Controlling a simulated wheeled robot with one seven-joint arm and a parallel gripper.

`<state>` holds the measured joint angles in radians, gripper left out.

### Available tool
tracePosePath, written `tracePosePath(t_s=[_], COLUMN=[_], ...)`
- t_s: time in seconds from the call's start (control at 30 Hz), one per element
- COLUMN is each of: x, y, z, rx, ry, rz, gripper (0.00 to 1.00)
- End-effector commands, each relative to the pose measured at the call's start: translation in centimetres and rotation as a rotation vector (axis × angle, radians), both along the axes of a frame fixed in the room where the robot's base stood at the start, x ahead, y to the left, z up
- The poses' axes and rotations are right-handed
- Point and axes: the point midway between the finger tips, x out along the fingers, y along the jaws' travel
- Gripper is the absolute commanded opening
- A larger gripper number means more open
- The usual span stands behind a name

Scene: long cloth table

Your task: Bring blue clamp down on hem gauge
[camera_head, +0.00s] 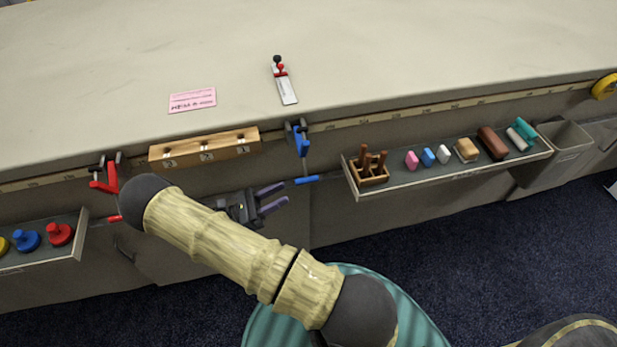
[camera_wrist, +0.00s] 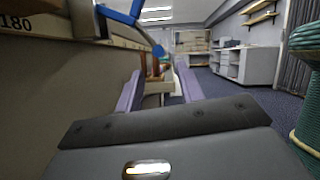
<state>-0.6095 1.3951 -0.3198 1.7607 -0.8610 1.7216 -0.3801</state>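The blue clamp (camera_head: 301,140) hangs on the table's front edge, just right of the wooden block. Its bar ends in a blue handle (camera_head: 307,180) below the edge. In the wrist view its blue frame (camera_wrist: 122,17) shows at the upper left. The hem gauge, a pale metal strip (camera_head: 287,92) with a red slider and a dark knob, lies on the tabletop behind the clamp. My gripper (camera_head: 279,198) is open and empty below the table edge, left of the handle and apart from it. In the wrist view its purple fingers (camera_wrist: 160,88) are spread.
A red clamp (camera_head: 105,178) and a wooden block (camera_head: 205,148) sit along the table's edge. A shelf (camera_head: 450,174) of small tools hangs at the right, and another (camera_head: 45,258) at the left holds coloured weights. A pink card (camera_head: 192,100) lies on the otherwise mostly clear tabletop (camera_head: 400,50).

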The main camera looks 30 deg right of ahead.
Motion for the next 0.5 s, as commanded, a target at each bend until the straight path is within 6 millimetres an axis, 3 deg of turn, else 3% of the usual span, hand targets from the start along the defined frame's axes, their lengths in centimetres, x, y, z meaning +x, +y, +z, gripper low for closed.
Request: tracePosePath(t_s=[0.5], x=[-1.8], y=[-7.8], z=[3.3], rx=[0.0], ry=[-0.001], rz=[-0.002], gripper=[0.38])
